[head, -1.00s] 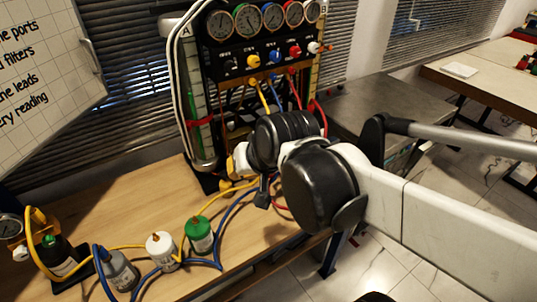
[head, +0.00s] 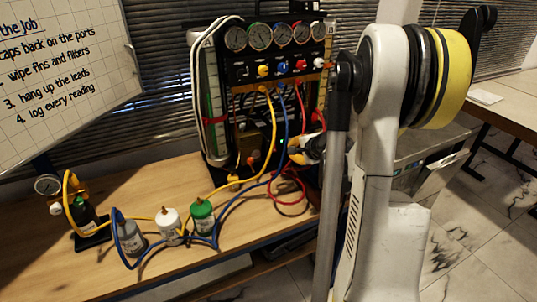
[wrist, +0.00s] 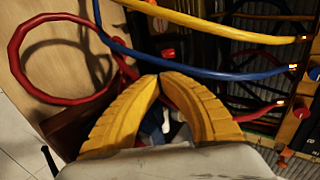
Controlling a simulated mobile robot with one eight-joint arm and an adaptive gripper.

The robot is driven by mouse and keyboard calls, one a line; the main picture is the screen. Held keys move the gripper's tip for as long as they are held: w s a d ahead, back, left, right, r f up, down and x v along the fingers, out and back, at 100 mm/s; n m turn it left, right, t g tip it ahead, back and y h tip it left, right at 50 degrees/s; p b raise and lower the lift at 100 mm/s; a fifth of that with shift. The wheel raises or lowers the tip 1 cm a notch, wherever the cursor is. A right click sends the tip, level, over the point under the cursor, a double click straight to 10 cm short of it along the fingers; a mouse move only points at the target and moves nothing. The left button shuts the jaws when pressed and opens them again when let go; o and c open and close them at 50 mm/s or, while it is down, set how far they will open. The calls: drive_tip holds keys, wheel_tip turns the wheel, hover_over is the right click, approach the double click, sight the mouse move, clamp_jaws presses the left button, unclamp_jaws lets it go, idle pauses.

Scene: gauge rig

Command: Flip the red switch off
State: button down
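My gripper (head: 306,148) is low at the right side of the gauge rig, partly hidden behind my upright arm in the head view. In the wrist view its two yellow fingers (wrist: 160,77) curve together, tips meeting, with nothing seen held between the tips. A small red part (wrist: 168,52) on a dark body lies just beyond the fingertips and may be the red switch. I cannot tell its position. In the head view a red knob (head: 300,65) sits on the panel under the gauges.
A red hose (wrist: 62,100) loops left of the fingers; blue (wrist: 215,72) and yellow (wrist: 220,25) hoses cross ahead. The gauge rig (head: 275,75) stands at the back of the wooden bench (head: 110,265). Several bottles, including a green one (head: 202,218), stand at its front.

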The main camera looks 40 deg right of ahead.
drive_tip(key=shift+d+f, duration=0.2)
drive_tip(key=shift+d, duration=0.05)
drive_tip(key=b, duration=0.5)
approach(275, 154)
drive_tip(key=x, duration=0.5)
drive_tip(key=shift+w+r, duration=0.15)
drive_tip(key=shift+w+f+b, duration=0.4)
drive_tip(key=shift+w+f, duration=0.05)
drive_tip(key=shift+f, duration=0.2)
drive_tip(key=shift+s+r, duration=0.1)
drive_tip(key=shift+r, duration=0.15)
drive_tip(key=shift+r+p, duration=0.1)
drive_tip(key=shift+p, duration=0.2)
